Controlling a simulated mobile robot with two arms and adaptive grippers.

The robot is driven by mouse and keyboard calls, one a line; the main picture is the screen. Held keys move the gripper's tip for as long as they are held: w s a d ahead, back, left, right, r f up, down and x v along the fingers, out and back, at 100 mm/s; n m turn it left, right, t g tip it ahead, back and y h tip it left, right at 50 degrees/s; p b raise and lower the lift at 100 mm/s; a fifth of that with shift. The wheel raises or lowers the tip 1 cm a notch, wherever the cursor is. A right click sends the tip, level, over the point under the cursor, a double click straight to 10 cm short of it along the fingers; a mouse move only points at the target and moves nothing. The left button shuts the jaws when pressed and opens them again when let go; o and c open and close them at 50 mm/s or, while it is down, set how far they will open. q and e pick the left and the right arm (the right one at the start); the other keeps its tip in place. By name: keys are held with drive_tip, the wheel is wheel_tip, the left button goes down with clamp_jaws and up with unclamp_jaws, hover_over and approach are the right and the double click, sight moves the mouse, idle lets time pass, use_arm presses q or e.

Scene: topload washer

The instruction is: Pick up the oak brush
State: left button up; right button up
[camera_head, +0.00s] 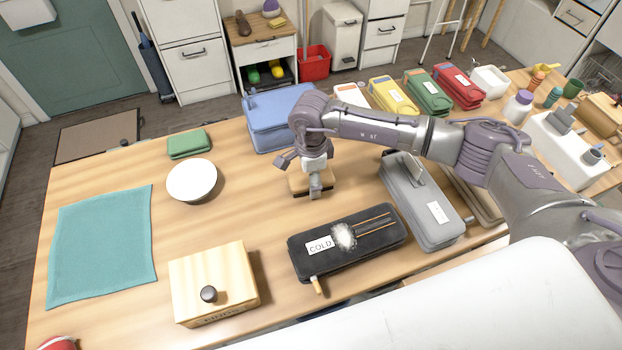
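A small light-brown wooden block with a dark underside (298,184), which looks like the oak brush, lies on the wooden table near its middle. My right gripper (315,188) points down right over it, with a finger in front of its near side. The gripper hides much of the block, and I cannot tell whether the fingers are closed on it. My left gripper is not in view.
A black case marked COLD (347,262) lies in front, with a grey case (420,200) to its right. A blue case (279,110) stands behind. A white bowl (192,181), green pouch (189,144), teal cloth (100,243) and wooden box with knob (214,275) lie left.

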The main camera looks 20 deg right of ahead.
drive_tip(key=c, duration=0.7)
drive_tip(key=shift+w+r+b, duration=0.1)
drive_tip(key=shift+r+b, duration=0.3)
drive_tip(key=shift+r, duration=0.2)
wheel_tip(320, 180, up, 3)
drive_tip(key=shift+d+f+b, duration=0.1)
drive_tip(key=shift+b, duration=0.75)
drive_tip(key=shift+s+d+r+b, duration=0.55)
drive_tip(key=shift+s+d+r, duration=0.65)
drive_tip(key=shift+s, duration=0.35)
drive_tip(key=shift+s+d+r+b, duration=0.55)
drive_tip(key=shift+s+d+r, duration=0.65)
drive_tip(key=shift+s, duration=0.3)
drive_tip(key=shift+s+d+r+b, duration=0.55)
drive_tip(key=shift+s+d+r, duration=0.65)
drive_tip(key=shift+s, duration=0.35)
drive_tip(key=shift+f, duration=0.1)
